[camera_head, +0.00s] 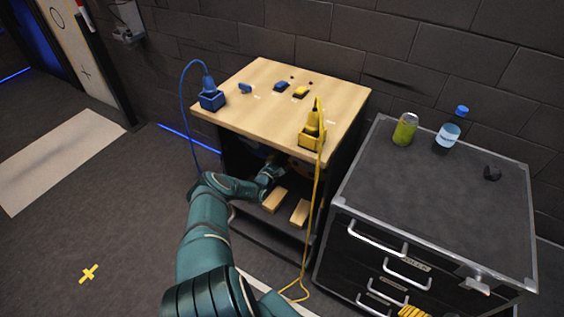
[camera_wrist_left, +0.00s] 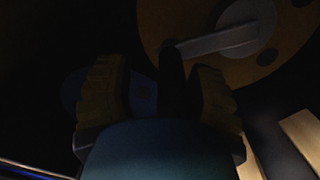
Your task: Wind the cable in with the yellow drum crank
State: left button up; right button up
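The yellow drum (camera_wrist_left: 160,25), dim orange in the shadow, shows at the top of the left wrist view. Its grey crank arm (camera_wrist_left: 215,42) runs left to a dark upright handle (camera_wrist_left: 172,72). My left gripper (camera_head: 272,171) reaches into the dark space under the wooden top. In the left wrist view its two ridged fingers (camera_wrist_left: 160,92) are apart, with the handle between them; no clear contact shows. A dark blue drum (camera_wrist_left: 75,88) is partly hidden behind the left finger. The yellow cable (camera_head: 317,195) hangs from a yellow plug and socket (camera_head: 312,130) to the floor. My right gripper is out of view.
The wooden top (camera_head: 265,110) carries a blue plug and socket (camera_head: 211,97) and small blue and yellow buttons (camera_head: 300,92). Two wooden blocks (camera_head: 274,200) lie on the shelf below. A dark drawer cabinet (camera_head: 440,190) stands at right with a can and a bottle.

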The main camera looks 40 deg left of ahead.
pick_arm(q)
jog(key=shift+d+f, duration=0.25)
jog(key=shift+s, duration=0.15)
jog(key=shift+s, duration=0.15)
jog(key=v, duration=1.1)
jog(key=shift+s, duration=0.25)
